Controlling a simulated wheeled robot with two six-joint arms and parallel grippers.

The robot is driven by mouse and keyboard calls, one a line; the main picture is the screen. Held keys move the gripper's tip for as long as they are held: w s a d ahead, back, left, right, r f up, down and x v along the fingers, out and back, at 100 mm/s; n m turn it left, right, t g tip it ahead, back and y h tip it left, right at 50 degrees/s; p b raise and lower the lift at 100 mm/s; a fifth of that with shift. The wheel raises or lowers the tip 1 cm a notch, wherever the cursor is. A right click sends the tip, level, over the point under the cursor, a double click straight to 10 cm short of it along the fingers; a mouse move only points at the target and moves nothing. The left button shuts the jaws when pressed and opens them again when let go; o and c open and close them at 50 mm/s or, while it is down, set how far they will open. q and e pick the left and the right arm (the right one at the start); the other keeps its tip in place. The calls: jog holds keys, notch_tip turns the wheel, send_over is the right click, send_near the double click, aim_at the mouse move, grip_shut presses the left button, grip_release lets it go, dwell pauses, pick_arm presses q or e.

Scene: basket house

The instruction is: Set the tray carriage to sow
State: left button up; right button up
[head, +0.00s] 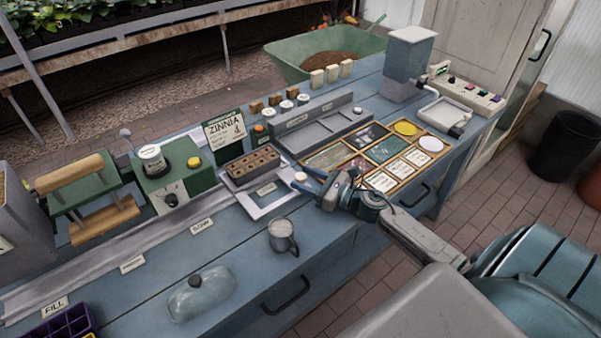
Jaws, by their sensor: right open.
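The tray carriage (284,203) is a pale flat frame on the bench, at the right end of a long grey rail (100,265). A brown seed tray (250,166) with several round cells sits at its back. A round white knob (300,177) stands at the carriage's right side. My right gripper (309,182) is open, its blue fingertips close to the knob, one to each side. I cannot tell whether they touch it. Along the rail, a label reads FILL (55,308); the labels further right (132,265) are too small to read surely. My left gripper is not in view.
A green machine (175,185) and a ZINNIA sign (224,130) stand behind the rail. A grey mug (283,237) and a glass cover (199,295) stand in front. A wooden-framed sorting board (330,157) lies just behind my right gripper.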

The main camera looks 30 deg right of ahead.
jog(key=shift+x, duration=0.8)
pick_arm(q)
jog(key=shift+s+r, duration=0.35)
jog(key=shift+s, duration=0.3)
pick_arm(e)
jog(key=shift+w+a, duration=0.1)
jog(key=shift+w, duration=0.05)
